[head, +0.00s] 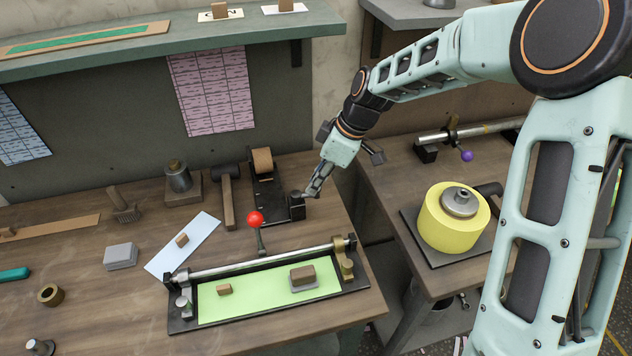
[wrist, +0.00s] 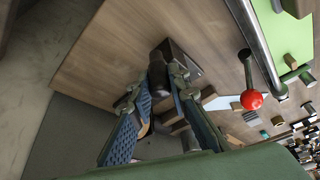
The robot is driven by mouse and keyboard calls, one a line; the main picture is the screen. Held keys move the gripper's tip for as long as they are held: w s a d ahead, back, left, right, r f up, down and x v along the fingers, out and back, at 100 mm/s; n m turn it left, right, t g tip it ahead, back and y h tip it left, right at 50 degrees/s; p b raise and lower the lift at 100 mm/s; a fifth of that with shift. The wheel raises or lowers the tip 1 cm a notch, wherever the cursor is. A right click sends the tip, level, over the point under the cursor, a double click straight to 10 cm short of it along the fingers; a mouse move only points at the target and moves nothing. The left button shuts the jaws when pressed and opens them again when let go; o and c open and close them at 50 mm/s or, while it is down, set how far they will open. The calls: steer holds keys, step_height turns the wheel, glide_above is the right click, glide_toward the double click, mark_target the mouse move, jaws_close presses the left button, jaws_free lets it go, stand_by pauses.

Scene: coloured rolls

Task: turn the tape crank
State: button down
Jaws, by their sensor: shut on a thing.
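The tape device is a dark base plate (head: 268,200) with a tan tape roll (head: 262,162) standing at its far end, on the wooden bench. A black block (head: 297,207) sits at the plate's near right corner and shows in the wrist view (wrist: 182,60). My gripper (head: 305,194) reaches down to this block from the upper right. In the wrist view its fingertips (wrist: 166,76) close on a small dark part, seemingly the crank handle (wrist: 157,62), beside the block. The fingers hide most of the handle.
A red-knobbed lever (head: 256,219) rises close to the left of my gripper, from a framed green sheet (head: 255,291) with a metal bar. A mallet (head: 228,190) lies left of the tape device. A yellow roll (head: 453,220) stands on the right bench, across a gap.

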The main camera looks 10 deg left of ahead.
steer(key=s+a+m+t+h+b, duration=0.3)
steer(key=s+m+b, duration=0.3)
steer(key=m+b, duration=0.8)
steer(key=m+t+h, duration=0.1)
steer(key=m, duration=0.2)
steer(key=shift+b, duration=0.4)
steer(key=shift+a, duration=0.1)
steer(key=c, duration=1.8)
jaws_free()
steer(key=shift+v, duration=3.95)
steer(key=shift+s+a, duration=0.1)
steer(key=shift+a, duration=0.1)
